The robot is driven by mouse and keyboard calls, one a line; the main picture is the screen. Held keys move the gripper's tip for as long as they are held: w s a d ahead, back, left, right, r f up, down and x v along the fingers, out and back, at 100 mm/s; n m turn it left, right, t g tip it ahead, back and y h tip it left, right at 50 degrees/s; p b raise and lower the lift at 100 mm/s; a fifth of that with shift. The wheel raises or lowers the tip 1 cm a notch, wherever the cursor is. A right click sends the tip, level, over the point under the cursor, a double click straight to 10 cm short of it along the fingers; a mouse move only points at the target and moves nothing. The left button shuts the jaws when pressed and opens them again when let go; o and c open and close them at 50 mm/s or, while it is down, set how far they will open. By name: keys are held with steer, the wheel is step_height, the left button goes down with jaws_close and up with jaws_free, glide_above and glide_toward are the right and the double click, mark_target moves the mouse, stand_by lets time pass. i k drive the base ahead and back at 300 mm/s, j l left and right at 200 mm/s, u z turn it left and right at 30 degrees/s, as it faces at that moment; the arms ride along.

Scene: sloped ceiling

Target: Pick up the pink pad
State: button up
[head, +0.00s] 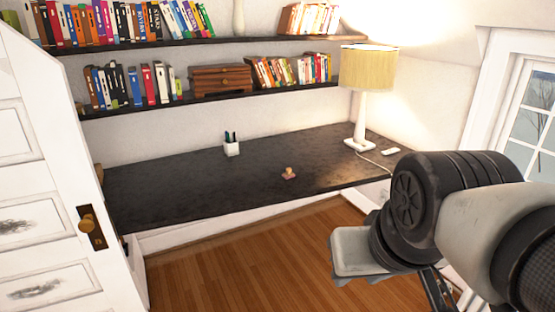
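A small pink pad (289,177) lies on the dark desk (190,187), near the middle of its front part. A small tan, knob-like thing (290,170) shows on top of it or right against it; I cannot tell which. My arm reaches in from the right edge, in front of the desk's right end. A dark piece of what looks like my gripper (438,290) shows low at the right, partly hidden by my arm and cut off by the bottom edge. It is well apart from the pad. Its fingertips are not clear.
A white pen cup (231,146) stands behind and left of the pad. A lamp (367,85) with a cord and a small white item (391,150) are at the right. Shelves with books hang above. A white door (45,180) is at the left. The desk around the pad is clear.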

mark_target(289, 175)
steer(key=u, duration=1.45)
steer(key=z, duration=1.45)
steer(key=i+l, duration=0.25)
steer(key=i, duration=0.5)
steer(key=i+l+z, duration=0.1)
steer(key=i, duration=0.65)
steer(key=i+l, duration=0.3)
steer(key=i, duration=0.45)
steer(key=i+l+z, duration=0.15)
steer(key=i, duration=0.6)
